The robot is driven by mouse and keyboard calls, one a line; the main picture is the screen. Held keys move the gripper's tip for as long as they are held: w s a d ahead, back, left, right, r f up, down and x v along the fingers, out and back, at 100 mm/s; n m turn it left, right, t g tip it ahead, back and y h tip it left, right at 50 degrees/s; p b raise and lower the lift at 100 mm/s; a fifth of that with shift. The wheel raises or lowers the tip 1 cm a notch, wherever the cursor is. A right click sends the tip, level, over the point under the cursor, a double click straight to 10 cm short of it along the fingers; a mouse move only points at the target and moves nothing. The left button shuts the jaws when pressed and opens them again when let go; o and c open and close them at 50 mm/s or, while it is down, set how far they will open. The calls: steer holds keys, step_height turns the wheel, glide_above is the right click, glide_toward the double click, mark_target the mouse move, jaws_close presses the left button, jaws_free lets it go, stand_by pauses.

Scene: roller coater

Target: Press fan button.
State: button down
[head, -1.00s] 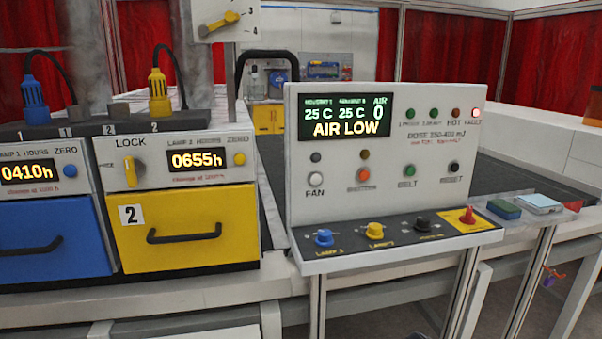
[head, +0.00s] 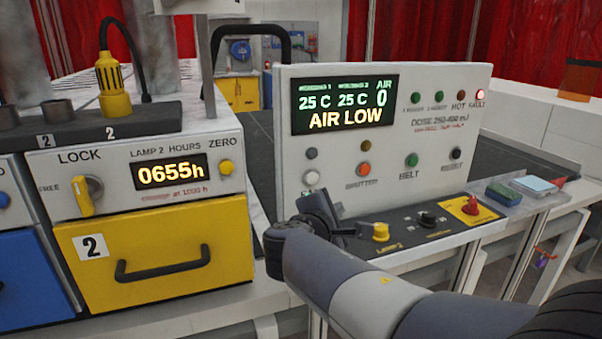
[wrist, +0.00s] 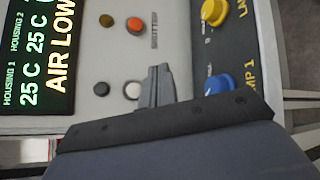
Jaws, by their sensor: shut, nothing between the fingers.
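The fan button is a round white button (head: 311,177) at the lower left of the white control panel (head: 440,160), below a grey indicator lamp (head: 312,153). In the wrist view the white button (wrist: 132,90) lies just left of my fingers, and the lamp (wrist: 101,89) is further left. My gripper (head: 316,204) is shut and empty, just below the button in the head view. Its fingertips (wrist: 158,70) also show in the wrist view. The FAN label is hidden by my gripper. I cannot tell whether the fingers touch the panel. The display (head: 345,104) reads AIR LOW.
An orange shutter button (head: 363,174) and a green belt button (head: 411,160) sit to the right. A blue knob (wrist: 218,84) and a yellow knob (head: 380,232) stick up from the ledge below. A yellow drawer (head: 200,250) with a black handle stands at left.

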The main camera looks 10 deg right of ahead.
steer(key=shift+w+a+r, duration=0.35)
steer(key=shift+w, duration=0.05)
steer(key=p, duration=0.2)
glide_toward(318, 180)
steer(key=shift+w+d+f, duration=0.3)
steer(key=shift+w+d, duration=0.25)
steer(key=shift+d, duration=0.1)
steer(key=shift+w+d+f, duration=0.25)
steer(key=shift+w+d, duration=0.3)
steer(key=shift+d, duration=0.05)
steer(key=shift+w+d+f, duration=0.3)
steer(key=shift+w+d, duration=0.3)
steer(key=shift+d, duration=0.05)
stand_by(0.6)
steer(key=shift+w, duration=0.4)
steer(key=shift+w+a, duration=0.15)
steer(key=shift+w, duration=0.25)
stand_by(0.5)
steer(key=shift+s+b, duration=0.15)
steer(key=shift+b, duration=0.15)
steer(key=shift+s+b, duration=0.3)
steer(key=shift+s, duration=0.35)
